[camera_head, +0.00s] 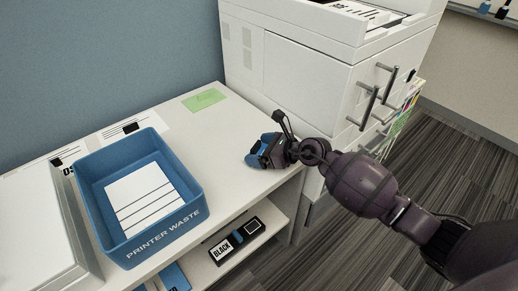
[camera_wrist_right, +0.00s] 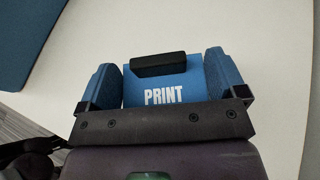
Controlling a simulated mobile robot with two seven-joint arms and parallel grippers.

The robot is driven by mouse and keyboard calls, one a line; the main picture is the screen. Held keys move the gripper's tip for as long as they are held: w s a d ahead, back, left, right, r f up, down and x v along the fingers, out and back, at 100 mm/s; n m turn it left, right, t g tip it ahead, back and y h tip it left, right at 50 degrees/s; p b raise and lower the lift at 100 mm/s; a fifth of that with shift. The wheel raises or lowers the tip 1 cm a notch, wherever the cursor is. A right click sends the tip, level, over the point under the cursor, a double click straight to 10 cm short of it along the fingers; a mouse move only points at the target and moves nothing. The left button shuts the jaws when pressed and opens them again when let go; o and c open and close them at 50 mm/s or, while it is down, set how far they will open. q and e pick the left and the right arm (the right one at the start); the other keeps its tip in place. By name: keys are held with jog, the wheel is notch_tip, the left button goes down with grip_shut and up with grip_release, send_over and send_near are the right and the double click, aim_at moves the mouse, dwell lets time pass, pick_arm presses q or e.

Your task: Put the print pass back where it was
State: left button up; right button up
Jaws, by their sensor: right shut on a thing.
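The print pass (camera_wrist_right: 160,84) is a blue piece with the white word PRINT and a black block along its far edge. It sits between the two blue fingers of my right gripper (camera_wrist_right: 165,85), which is shut on it. In the head view the right gripper (camera_head: 260,152) is low over the white counter's right end, near its front edge. The pass cannot be told apart from the blue fingers there. Whether it touches the counter is unclear. My left gripper is not in view.
A green sheet (camera_head: 204,100) lies on the white counter (camera_head: 222,135) at the back. A blue PRINTER WASTE tray (camera_head: 188,197) with paper stands left. A white printer (camera_head: 300,75) with metal handles stands right. Cartridge boxes (camera_head: 222,250) lie on the shelf below.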

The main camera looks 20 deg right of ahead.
jog(key=shift+r, duration=0.25)
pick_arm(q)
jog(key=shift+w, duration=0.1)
pick_arm(e)
jog(key=shift+f, duration=0.5)
jog(key=shift+f, duration=0.2)
jog(key=o, duration=0.7)
jog(key=shift+s+f, duration=0.1)
jog(key=shift+c, duration=0.2)
